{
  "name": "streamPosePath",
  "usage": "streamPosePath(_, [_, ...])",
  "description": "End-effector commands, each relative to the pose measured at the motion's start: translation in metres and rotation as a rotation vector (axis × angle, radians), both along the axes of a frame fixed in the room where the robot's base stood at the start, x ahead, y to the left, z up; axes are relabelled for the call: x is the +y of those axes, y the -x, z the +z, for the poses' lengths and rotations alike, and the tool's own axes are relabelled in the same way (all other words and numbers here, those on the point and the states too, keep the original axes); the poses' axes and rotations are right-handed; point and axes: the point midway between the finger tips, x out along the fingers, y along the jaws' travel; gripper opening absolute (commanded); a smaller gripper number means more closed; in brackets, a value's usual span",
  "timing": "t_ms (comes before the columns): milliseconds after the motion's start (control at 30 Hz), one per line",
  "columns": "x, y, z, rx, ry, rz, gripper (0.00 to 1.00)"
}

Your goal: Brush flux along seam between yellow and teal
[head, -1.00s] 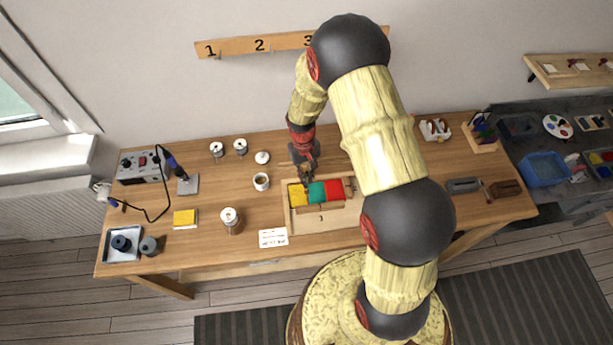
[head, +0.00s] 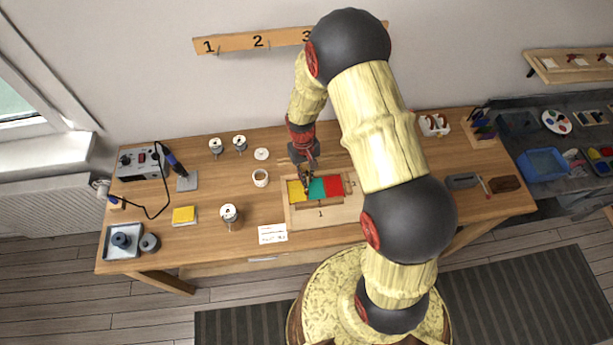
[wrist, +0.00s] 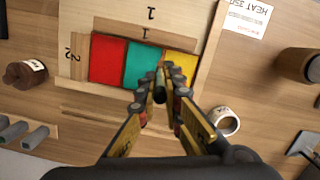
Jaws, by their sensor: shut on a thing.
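Yellow (head: 294,191), teal (head: 317,189) and red (head: 333,186) pieces lie side by side in a wooden frame (head: 318,222) on the table. The wrist view shows red (wrist: 108,60), teal (wrist: 142,66) and yellow (wrist: 181,66) in a row. My gripper (head: 306,184) is over the border between yellow and teal. In the wrist view my gripper (wrist: 160,92) is shut on a thin dark tool (wrist: 160,84), perhaps the flux brush. Its tip is at or just above the yellow-teal seam; contact cannot be told. The fingers hide the near end of that seam.
A spool (head: 229,214), a yellow pad (head: 184,215) and a soldering station (head: 140,163) are further left. A paper card (head: 272,233) lies in front.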

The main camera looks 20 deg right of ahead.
Motion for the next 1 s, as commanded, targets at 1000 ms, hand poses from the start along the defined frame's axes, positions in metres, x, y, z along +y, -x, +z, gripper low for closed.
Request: streamPosePath(1000, [0.005, 0.017, -0.001, 0.001, 0.0, 0.0, 0.0])
